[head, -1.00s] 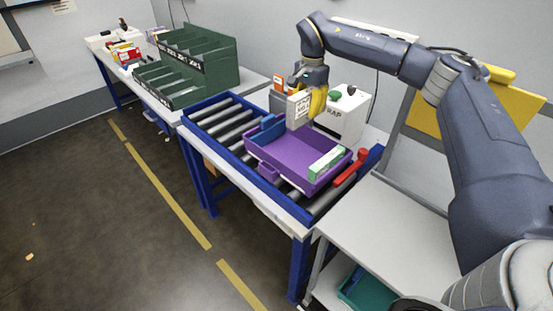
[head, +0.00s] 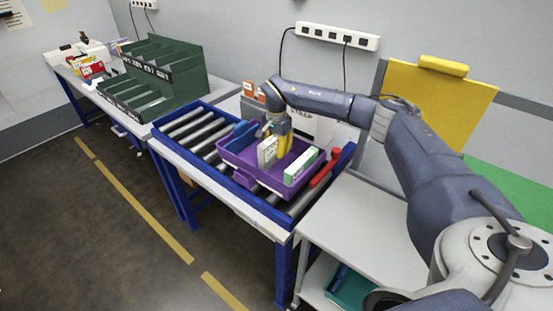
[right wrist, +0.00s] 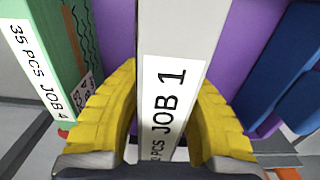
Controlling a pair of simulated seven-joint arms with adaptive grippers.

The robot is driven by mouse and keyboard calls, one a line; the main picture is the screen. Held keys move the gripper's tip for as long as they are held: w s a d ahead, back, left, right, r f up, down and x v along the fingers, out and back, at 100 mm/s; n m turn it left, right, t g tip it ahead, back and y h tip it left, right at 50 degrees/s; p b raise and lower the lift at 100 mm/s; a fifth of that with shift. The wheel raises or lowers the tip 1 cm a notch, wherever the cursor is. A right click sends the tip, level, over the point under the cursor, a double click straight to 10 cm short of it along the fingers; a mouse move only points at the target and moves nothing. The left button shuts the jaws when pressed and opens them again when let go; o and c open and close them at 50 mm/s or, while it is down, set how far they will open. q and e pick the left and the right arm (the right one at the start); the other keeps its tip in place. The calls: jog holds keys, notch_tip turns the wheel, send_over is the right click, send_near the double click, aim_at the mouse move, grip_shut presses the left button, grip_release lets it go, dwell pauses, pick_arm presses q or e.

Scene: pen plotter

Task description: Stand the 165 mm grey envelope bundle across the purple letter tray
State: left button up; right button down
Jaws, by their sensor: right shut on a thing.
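The grey envelope bundle (head: 267,151) is upright inside the purple letter tray (head: 242,178), with its label facing out. In the right wrist view the bundle (right wrist: 180,28) runs between the yellow fingers and its label reads "JOB 1". My right gripper (head: 284,139) is shut on the bundle, low in the tray. In the right wrist view the right gripper (right wrist: 165,120) has a finger on each side of it. Whether the bundle touches the tray floor is hidden. My left gripper is not in view.
A green-and-white bundle (head: 301,166) labelled "JOB 4" stands at the tray's right end. A blue block (head: 239,134) is at its left end. The tray sits on a roller conveyor (head: 195,127). A red-handled tool (head: 326,168) lies to the right. A green sorter (head: 160,75) stands behind left.

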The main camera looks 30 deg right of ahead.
aim_at(277, 136)
jog(key=shift+f, duration=2.05)
jog(key=shift+f, duration=0.1)
jog(key=c, duration=1.2)
grip_release()
notch_tip(277, 136, up, 12)
jog(key=shift+r, duration=0.1)
